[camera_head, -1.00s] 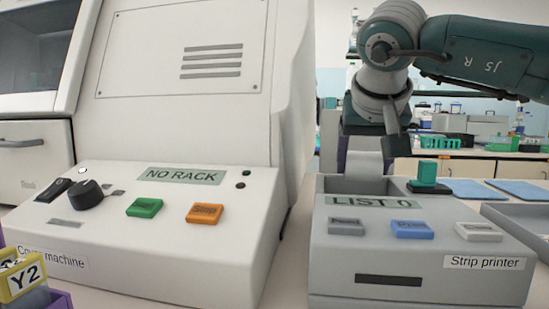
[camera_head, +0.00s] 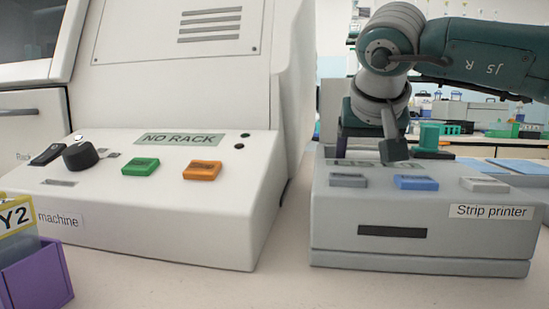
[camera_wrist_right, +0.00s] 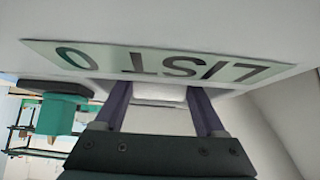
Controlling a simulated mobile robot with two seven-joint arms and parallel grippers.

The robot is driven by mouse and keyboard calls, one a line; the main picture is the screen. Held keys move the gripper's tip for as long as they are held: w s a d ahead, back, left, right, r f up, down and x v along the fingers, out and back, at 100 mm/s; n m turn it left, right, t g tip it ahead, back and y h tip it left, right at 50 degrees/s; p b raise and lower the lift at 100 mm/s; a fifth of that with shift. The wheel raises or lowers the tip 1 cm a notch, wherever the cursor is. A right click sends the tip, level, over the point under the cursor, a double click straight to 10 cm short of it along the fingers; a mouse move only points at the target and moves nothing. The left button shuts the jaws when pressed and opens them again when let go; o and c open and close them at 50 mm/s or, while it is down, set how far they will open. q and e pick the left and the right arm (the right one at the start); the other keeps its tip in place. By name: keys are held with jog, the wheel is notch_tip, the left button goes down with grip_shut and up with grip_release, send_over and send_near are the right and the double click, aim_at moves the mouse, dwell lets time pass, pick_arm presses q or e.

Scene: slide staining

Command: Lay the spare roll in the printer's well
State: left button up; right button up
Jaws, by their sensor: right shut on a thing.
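The strip printer (camera_head: 330,235) is a grey box with several buttons and a front slot, at the right of the head view. Its well is hidden behind the front panel. My right gripper (camera_wrist_right: 159,98) is shut on a white thing, seemingly the spare roll (camera_wrist_right: 158,91), of which only a small part shows between the purple fingers. In the wrist view it is close to the printer's "LIST 0" display (camera_wrist_right: 160,66). In the head view the right wrist is over the printer's back left, and the fingertips and roll are hidden. My left gripper is not in view.
A green block (camera_head: 429,136) stands behind the printer's panel, right of my wrist. The white cover machine (camera_head: 190,225) stands to the left, with a narrow gap between. A purple holder (camera_head: 40,280) is at the bottom left. The counter in front (camera_head: 300,290) is clear.

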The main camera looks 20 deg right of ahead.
jog(key=shift+f+b, duration=0.3)
jog(key=shift+f, duration=0.2)
jog(key=o, duration=1.4)
jog(key=p+v, duration=0.1)
jog(key=v, duration=0.9)
jog(key=shift+d, duration=0.1)
